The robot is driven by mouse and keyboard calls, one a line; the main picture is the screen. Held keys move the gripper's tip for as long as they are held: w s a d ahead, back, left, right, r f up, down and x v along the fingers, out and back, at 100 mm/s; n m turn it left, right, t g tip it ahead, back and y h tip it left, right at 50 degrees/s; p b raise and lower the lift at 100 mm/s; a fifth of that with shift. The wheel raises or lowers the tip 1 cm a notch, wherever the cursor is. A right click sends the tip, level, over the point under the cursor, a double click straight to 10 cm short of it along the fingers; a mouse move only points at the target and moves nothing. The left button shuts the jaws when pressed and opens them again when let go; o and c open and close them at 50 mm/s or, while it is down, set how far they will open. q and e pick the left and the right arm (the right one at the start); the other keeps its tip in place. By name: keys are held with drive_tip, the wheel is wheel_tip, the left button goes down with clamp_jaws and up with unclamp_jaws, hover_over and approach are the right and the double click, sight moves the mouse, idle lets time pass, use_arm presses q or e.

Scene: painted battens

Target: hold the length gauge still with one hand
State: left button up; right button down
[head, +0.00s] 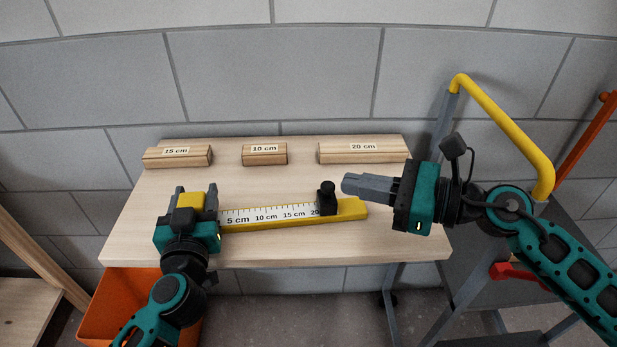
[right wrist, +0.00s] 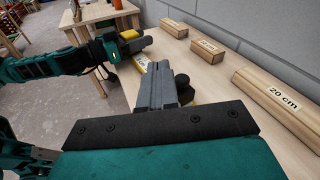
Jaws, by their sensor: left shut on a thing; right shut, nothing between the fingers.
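The length gauge (head: 345,213) is a yellow bar with a white scale marked from 5 cm up to 20, lying on the table. A black slider with a knob (head: 327,198) sits near its right end, at the 20 mark. My left gripper (head: 196,198) is shut on the yellow left end of the gauge. My right gripper (head: 352,186) is shut and empty, just right of the slider knob and apart from it in the head view. In the right wrist view the closed fingers (right wrist: 168,88) hide part of the gauge and the slider.
Wooden battens labelled 15 cm (head: 178,157), 10 cm (head: 264,154) and 20 cm (head: 362,152) lie along the back of the table (head: 290,250). An orange bin (head: 120,300) stands below left. A yellow rail (head: 510,125) rises at the right.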

drive_tip(key=w+a+r+n+g, duration=0.1)
drive_tip(key=a+r+n+g, duration=0.15)
drive_tip(key=a, duration=0.25)
drive_tip(key=w+a+r+n+g, duration=0.1)
drive_tip(key=a+n+g, duration=0.1)
drive_tip(key=a+n, duration=0.25)
drive_tip(key=s+a+f+n+g+h, duration=0.2)
drive_tip(key=a+n+h, duration=0.3)
drive_tip(key=s+a+f+n+g+h, duration=0.2)
drive_tip(key=a+n+h, duration=0.3)
drive_tip(key=a, duration=0.1)
drive_tip(key=w+d+r+n+t+h, duration=0.35)
drive_tip(key=r+t+h, duration=0.2)
drive_tip(key=h, duration=0.55)
approach(322, 192)
drive_tip(key=shift+w+a+f+m, duration=0.35)
drive_tip(key=shift+w+a+f, duration=0.5)
drive_tip(key=shift+a, duration=0.2)
drive_tip(key=d, duration=0.1)
drive_tip(key=d+f, duration=0.1)
drive_tip(key=d, duration=0.1)
drive_tip(key=shift+f, duration=0.1)
drive_tip(key=shift+d+f, duration=0.1)
drive_tip(key=shift+d, duration=0.55)
drive_tip(key=shift+d, duration=0.1)
